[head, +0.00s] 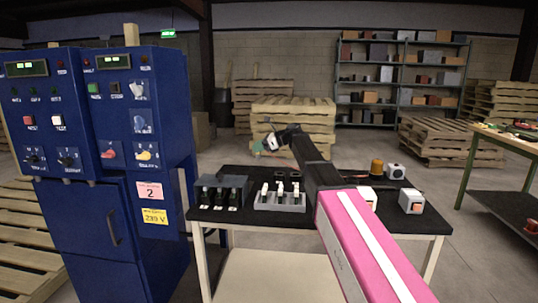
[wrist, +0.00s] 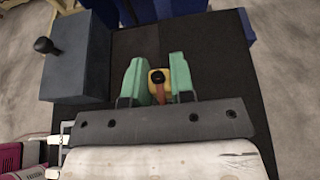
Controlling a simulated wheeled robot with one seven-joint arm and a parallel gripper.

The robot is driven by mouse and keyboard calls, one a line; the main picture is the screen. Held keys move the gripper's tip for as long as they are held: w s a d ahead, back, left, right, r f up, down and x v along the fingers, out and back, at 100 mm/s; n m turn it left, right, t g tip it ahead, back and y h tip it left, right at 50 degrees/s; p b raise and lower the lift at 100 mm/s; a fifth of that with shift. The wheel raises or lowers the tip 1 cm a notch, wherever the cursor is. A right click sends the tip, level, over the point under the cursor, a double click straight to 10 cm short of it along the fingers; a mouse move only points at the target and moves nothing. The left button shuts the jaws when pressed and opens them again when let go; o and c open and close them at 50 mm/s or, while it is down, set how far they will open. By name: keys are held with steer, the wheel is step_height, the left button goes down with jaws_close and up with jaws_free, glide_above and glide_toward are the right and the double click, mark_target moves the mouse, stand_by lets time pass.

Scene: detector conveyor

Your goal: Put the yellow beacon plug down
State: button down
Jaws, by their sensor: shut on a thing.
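The yellow beacon plug (wrist: 166,78), with a dark round end, is between the two green fingers of my gripper (wrist: 158,82) in the wrist view. The fingers are shut on it, and a red strip shows just below it. Black surface lies behind the plug; its height above that surface cannot be told. In the head view my gripper (head: 270,143) is at the end of my outstretched arm, toward the far side of the black-topped table (head: 330,220). The plug is too small to make out there.
A grey block with black switches (head: 222,190) and a light grey block (head: 280,199) stand on the table. An amber beacon (head: 377,167) and white button boxes (head: 411,201) stand at right. A blue cabinet (head: 140,120) is left. A grey box with a black knob (wrist: 75,60) is beside my gripper.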

steer(key=s+d+r+m+t+h, duration=0.1)
steer(key=s+d+m+t+h, duration=0.25)
steer(key=d, duration=0.85)
steer(key=s+d+m+t+h, duration=0.15)
steer(key=d+m+t, duration=0.4)
steer(key=d, duration=0.65)
steer(key=shift+t+y, duration=0.3)
steer(key=shift+y, duration=0.1)
steer(key=w+d+f, duration=0.1)
steer(key=d+f, duration=0.1)
steer(key=d, duration=0.1)
steer(key=w+d+f, duration=0.2)
steer(key=d, duration=0.2)
steer(key=w+d+f, duration=0.2)
steer(key=d+f, duration=0.1)
steer(key=shift+w+d, duration=0.25)
steer(key=shift+d, duration=0.1)
steer(key=shift+f, duration=1.85)
steer(key=c, duration=1)
jaws_free()
steer(key=shift+f, duration=0.1)
